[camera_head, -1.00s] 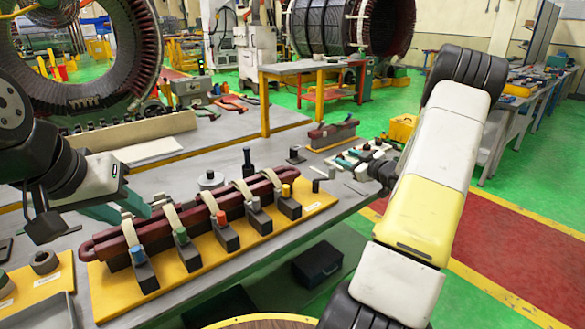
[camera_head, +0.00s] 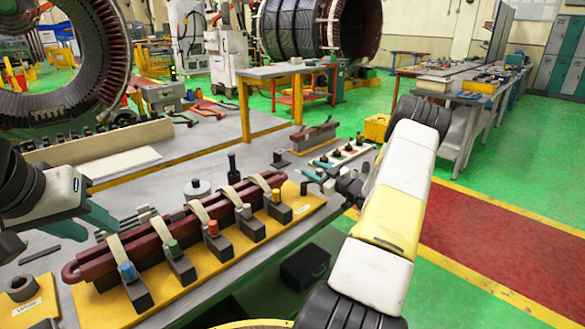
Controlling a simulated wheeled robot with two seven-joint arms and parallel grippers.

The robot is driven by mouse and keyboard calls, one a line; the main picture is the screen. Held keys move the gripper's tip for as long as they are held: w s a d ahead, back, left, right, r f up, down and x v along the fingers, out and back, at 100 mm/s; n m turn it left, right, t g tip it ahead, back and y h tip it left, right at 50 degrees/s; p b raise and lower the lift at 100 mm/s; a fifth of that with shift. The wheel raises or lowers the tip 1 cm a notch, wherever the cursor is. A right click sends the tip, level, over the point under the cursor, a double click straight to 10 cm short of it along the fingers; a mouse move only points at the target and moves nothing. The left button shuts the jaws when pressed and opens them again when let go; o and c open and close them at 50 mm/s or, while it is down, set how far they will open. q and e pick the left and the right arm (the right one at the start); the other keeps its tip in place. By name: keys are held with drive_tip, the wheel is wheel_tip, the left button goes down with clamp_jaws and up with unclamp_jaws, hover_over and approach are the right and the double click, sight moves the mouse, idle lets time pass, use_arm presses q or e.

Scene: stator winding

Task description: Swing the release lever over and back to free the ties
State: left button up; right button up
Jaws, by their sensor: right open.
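A dark red coil bar (camera_head: 90,267) lies on a yellow fixture board (camera_head: 88,308), with several cream tie straps (camera_head: 203,214) over it. Dark clamp blocks with blue, green, orange, grey and yellow tops stand along its front. A black upright handle (camera_head: 232,170) stands behind the bar; it may be the release lever, but I cannot tell for sure. My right gripper (camera_head: 312,182) is open and empty beside the board's right end, apart from the handle. My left gripper (camera_head: 104,212) has its teal fingers apart, with nothing seen between them, behind the bar's left end.
A white panel (camera_head: 322,164) with several dark and coloured knobs lies behind my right gripper. A short red part (camera_head: 314,136) sits on a board at the back. A grey disc (camera_head: 197,189) stands behind the bar. A tape roll (camera_head: 21,288) lies at the left.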

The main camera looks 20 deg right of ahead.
sight(319, 174)
drive_tip(key=shift+w, duration=0.1)
clamp_jaws()
drive_tip(key=shift+m+h, duration=0.3)
drive_tip(key=s+m+h, duration=0.1)
drive_tip(key=h, duration=0.1)
drive_tip(key=m+h, duration=0.2)
drive_tip(key=h, duration=0.1)
drive_tip(key=s+m+h, duration=0.1)
drive_tip(key=m+h, duration=0.1)
drive_tip(key=h, duration=0.1)
drive_tip(key=shift+s+t, duration=0.3)
drive_tip(key=shift+t, duration=0.1)
drive_tip(key=m+g+h, duration=0.1)
drive_tip(key=m+h, duration=0.1)
drive_tip(key=h, duration=0.1)
drive_tip(key=s+m+g+h, duration=0.1)
drive_tip(key=m+h, duration=0.1)
drive_tip(key=h, duration=0.1)
drive_tip(key=s+m+g+h, duration=0.1)
drive_tip(key=m+g+h, duration=0.1)
drive_tip(key=shift+s+a+h, duration=0.15)
drive_tip(key=shift+a+h, duration=0.2)
drive_tip(key=shift+h, duration=0.05)
drive_tip(key=shift+m, duration=0.3)
unclamp_jaws()
